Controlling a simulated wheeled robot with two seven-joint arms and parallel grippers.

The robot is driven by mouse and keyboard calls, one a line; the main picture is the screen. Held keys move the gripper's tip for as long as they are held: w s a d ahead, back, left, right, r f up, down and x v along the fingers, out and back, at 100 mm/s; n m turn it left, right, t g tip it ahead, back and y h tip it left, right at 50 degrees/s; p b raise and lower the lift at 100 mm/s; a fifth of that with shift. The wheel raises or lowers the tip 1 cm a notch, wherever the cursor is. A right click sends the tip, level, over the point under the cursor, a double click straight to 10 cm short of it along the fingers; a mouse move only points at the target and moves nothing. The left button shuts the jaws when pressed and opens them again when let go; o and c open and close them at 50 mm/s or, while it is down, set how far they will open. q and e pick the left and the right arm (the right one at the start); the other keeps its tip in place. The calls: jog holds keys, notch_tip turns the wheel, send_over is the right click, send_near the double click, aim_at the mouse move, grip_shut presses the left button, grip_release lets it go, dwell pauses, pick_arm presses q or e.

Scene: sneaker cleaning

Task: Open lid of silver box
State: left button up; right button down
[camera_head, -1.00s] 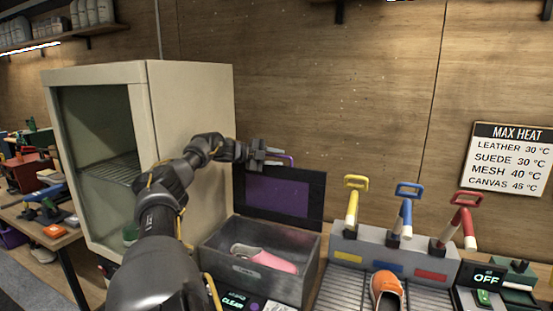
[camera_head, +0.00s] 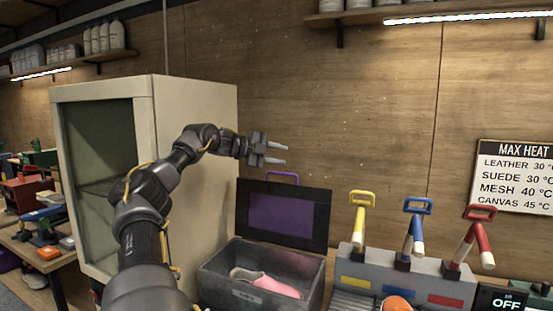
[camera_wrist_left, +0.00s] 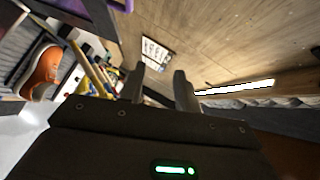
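The silver box (camera_head: 246,295) stands on the bench, open at the top, with a pink shoe (camera_head: 268,283) inside. Its dark lid (camera_head: 318,213) with a purple panel stands upright at the back of the box. A purple handle (camera_head: 283,176) is on the lid's upper edge. My left gripper (camera_head: 280,154) is above the lid and apart from the handle. Its two fingers are spread with nothing between them, as the left wrist view also shows (camera_wrist_left: 160,82). My right gripper is not in view.
A large beige cabinet (camera_head: 200,140) with an open front stands to the left. To the right is a grey unit (camera_head: 400,280) with yellow, blue and red levers. An orange shoe (camera_head: 397,304) lies in front of it.

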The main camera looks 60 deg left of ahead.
pick_arm(q)
jog(key=s+d+r+b, duration=0.4)
jog(key=d, duration=0.4)
jog(key=shift+s+r+b, duration=0.2)
jog(key=shift+s+b, duration=0.1)
jog(key=shift+s, duration=0.1)
